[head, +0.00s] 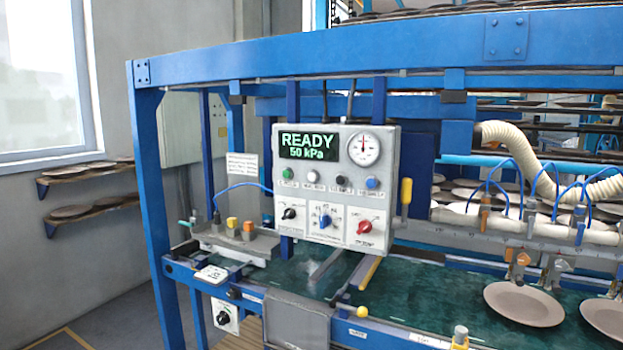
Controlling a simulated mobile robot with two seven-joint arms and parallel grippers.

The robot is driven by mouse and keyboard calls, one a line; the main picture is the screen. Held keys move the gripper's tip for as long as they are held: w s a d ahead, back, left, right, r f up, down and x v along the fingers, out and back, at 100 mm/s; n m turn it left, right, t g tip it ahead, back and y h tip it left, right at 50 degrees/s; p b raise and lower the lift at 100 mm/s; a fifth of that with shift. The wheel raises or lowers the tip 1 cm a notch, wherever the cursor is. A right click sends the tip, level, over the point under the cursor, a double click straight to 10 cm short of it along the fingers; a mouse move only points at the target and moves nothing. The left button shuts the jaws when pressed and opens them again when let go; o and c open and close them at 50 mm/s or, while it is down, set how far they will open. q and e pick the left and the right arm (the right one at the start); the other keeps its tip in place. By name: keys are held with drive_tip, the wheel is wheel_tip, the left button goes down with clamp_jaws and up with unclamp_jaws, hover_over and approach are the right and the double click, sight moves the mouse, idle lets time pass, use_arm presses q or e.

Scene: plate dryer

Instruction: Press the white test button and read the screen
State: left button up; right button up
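A grey control panel (335,160) hangs on the blue frame. Its screen (309,146) reads "READY" and "50 kPa" in green letters. Below it is a row of round buttons: a green button (288,173), a white button (312,176), a black button (342,181) and a blue button (371,183). The labels under them are too small to read. Beside the screen is a round gauge (364,148), its needle pointing about straight up. Lower on the panel are a black knob (289,213), a blue knob (325,220) and a red knob (364,227). Neither gripper is in view.
A blue beam (330,48) crosses above the panel and a blue post (156,200) stands left. A yellow handle (406,190) is at the panel's right. A pale hose (560,185) and plates (523,303) are farther right. The space before the panel looks clear.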

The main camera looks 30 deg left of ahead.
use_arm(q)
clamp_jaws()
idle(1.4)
